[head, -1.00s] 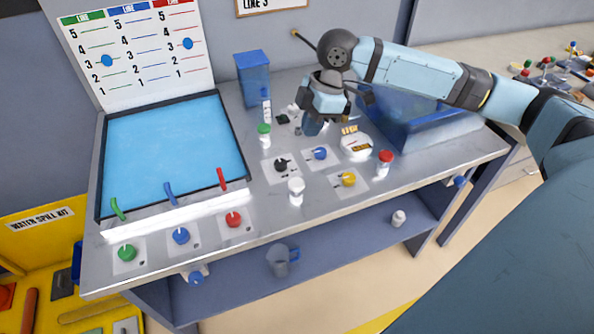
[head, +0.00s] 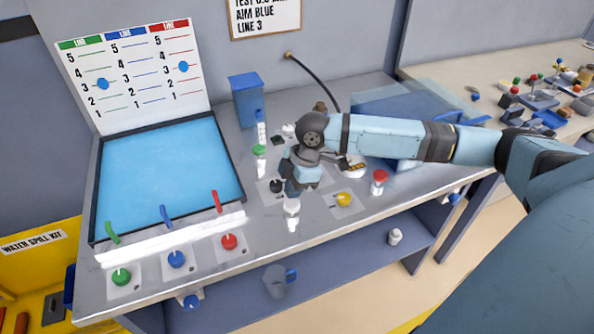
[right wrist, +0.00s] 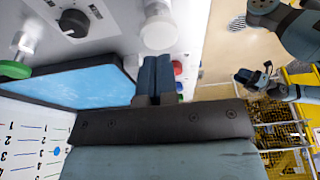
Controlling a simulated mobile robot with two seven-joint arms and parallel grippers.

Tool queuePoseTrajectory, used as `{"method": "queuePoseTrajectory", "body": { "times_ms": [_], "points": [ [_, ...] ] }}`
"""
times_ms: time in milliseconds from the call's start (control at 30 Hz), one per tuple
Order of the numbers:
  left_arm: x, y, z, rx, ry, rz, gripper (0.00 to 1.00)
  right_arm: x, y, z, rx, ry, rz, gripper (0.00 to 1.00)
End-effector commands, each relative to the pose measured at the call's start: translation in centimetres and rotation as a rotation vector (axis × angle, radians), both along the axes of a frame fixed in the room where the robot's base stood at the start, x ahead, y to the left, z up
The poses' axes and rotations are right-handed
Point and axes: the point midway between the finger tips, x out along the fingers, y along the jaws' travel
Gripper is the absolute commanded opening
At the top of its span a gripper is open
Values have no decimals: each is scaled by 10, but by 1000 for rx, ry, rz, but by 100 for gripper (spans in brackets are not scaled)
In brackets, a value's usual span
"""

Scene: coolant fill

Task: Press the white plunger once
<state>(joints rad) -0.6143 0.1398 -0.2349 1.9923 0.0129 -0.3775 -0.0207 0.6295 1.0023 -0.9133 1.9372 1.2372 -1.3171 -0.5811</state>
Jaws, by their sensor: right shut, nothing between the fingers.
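The white plunger (head: 292,212) stands upright near the front edge of the metal bench, between the black knob (head: 277,186) and the yellow knob (head: 344,200). My right gripper (head: 297,190) is shut and empty, just behind and above the plunger in the head view. In the right wrist view, the closed fingertips (right wrist: 157,58) point at the white round plunger top (right wrist: 158,34), close to it; I cannot tell whether they touch. My left gripper (right wrist: 252,76) seems to show small and far off in the right wrist view, its jaws unclear.
A blue pool panel (head: 165,180) fills the left, with green, blue and red knobs in front. A blue bin (head: 400,110) lies behind my arm. A jug (head: 278,281) is on the shelf below.

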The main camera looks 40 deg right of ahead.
Motion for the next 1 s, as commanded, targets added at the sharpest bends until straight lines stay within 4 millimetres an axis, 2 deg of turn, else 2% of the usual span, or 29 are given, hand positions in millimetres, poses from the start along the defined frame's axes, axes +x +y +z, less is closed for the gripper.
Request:
{"method": "queuePoseTrajectory", "body": {
  "times_ms": [167,600,833,1000],
  "points": [
    [0,0,2,0,-1,0,43,0,0,-17,0,1,-1,0],
    [0,0,3,-1,-2,0,43,0,0,-21,1,0,0,0],
    [0,0,10,-1,-2,0,43,0,0,-46,2,2,-1,0],
    [0,0,9,-1,-2,0,43,0,0,-49,0,1,-1,0]
  ]
}}
